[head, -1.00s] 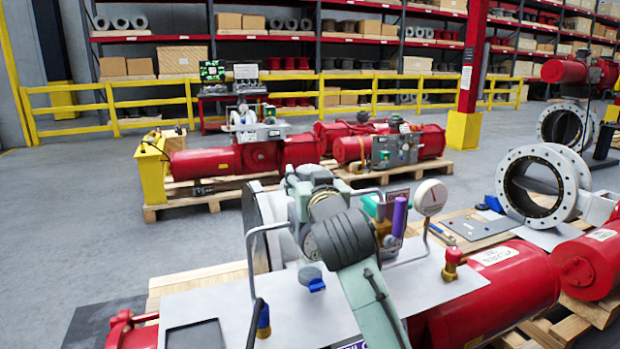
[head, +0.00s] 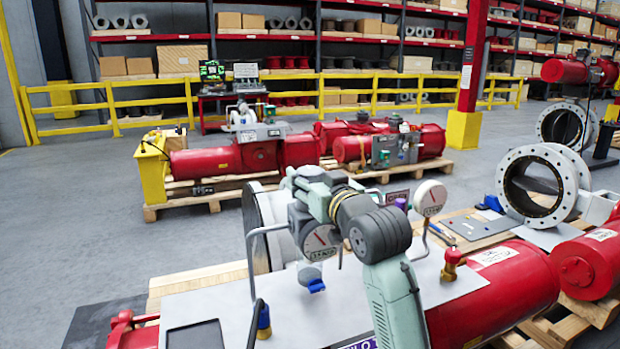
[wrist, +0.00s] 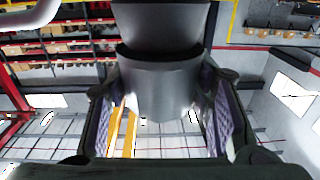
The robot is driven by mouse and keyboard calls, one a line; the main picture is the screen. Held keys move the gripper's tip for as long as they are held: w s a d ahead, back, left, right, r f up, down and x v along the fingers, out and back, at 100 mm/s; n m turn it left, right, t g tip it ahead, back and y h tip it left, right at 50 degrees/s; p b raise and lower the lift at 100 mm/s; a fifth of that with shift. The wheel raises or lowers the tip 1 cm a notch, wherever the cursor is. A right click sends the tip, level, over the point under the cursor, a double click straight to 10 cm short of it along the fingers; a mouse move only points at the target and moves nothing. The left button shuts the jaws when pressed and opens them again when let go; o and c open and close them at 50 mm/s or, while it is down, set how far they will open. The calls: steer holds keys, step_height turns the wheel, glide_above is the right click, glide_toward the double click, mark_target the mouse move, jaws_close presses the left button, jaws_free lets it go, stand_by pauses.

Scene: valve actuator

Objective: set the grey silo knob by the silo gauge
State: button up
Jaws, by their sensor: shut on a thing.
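In the wrist view my gripper (wrist: 160,108) has its two purple-padded fingers on either side of a grey, round, stepped part (wrist: 160,88), shut on it. This looks like the grey knob; no pointer mark shows on it. In the head view my arm hides the gripper's fingers and the knob. Two round white gauges with red needles show there: one (head: 320,241) left of my arm, with a label too small to read for sure, and one (head: 431,197) on a stem to the right. I cannot tell which is the silo gauge.
A bent grey rail (head: 258,262) stands at the left of the pale panel (head: 240,305). A blue-handled valve (head: 316,285) sits below the left gauge, and a red-topped brass fitting (head: 452,262) stands right of my arm.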

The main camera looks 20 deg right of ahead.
steer(key=shift+y, duration=0.3)
steer(key=o, duration=1.2)
steer(key=s, duration=0.8)
steer(key=s+d, duration=0.1)
steer(key=s, duration=0.3)
steer(key=shift+d, duration=0.1)
